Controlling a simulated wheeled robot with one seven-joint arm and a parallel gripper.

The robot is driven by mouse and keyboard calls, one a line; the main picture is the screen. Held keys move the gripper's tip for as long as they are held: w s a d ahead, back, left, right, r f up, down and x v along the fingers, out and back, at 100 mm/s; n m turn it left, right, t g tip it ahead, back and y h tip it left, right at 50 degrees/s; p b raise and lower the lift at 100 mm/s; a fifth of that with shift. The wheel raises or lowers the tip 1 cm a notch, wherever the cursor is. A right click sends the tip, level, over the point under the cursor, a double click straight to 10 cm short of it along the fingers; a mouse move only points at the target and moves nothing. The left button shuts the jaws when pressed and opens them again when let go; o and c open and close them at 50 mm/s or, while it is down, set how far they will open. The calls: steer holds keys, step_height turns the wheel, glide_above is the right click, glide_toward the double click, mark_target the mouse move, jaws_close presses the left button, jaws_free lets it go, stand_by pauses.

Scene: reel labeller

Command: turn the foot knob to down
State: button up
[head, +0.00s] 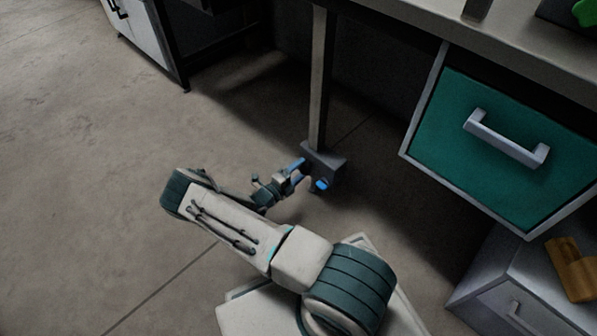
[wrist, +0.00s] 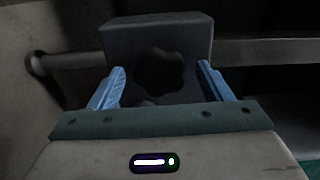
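The foot knob (wrist: 163,72) is a dark, lobed knob on the face of a grey block (wrist: 155,32). In the wrist view it sits between the two blue fingers of my gripper (wrist: 160,85), with a gap on each side. The fingers are open, one left and one right of the knob. In the head view my gripper (head: 310,175) is low, at the grey block (head: 328,158) at the foot of the table leg. The knob is hidden there. No pointer or marking on the knob can be made out.
The table leg (head: 319,80) rises from the block to the worktop. A green drawer (head: 480,150) with a grey handle hangs at the right, above a grey cabinet (head: 520,290) with an orange-brown object (head: 572,268). Open floor (head: 90,180) lies to the left.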

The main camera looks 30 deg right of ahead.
steer(key=p+v, duration=0.3)
steer(key=v, duration=1)
steer(key=shift+a, duration=0.4)
steer(key=shift+s, duration=0.1)
steer(key=s+r+m+g+y+p, duration=0.2)
steer(key=r+m+g+y+p, duration=0.25)
steer(key=r+m+p, duration=1.15)
steer(key=s+r+m+g+y+p, duration=0.2)
steer(key=r+m+g+y, duration=0.3)
steer(key=r, duration=2.4)
steer(key=s+r+m+t+y+p, duration=0.2)
steer(key=s+r+m+p, duration=0.3)
steer(key=r, duration=0.7)
steer(key=s+a+r+m+t+y+p, duration=0.1)
steer(key=s+r+m+p, duration=0.4)
steer(key=r, duration=0.7)
steer(key=s+r+m+t+y+p, duration=0.3)
steer(key=s+r+m+p, duration=0.3)
steer(key=r, duration=0.6)
steer(key=shift+a+r+m+y+p, duration=0.3)
steer(key=shift+m+y+p, duration=0.45)
steer(key=shift+m+p, duration=0.7)
steer(key=shift+s+m+b, duration=0.1)
steer(key=shift+m+b, duration=0.15)
steer(key=shift+b, duration=0.05)
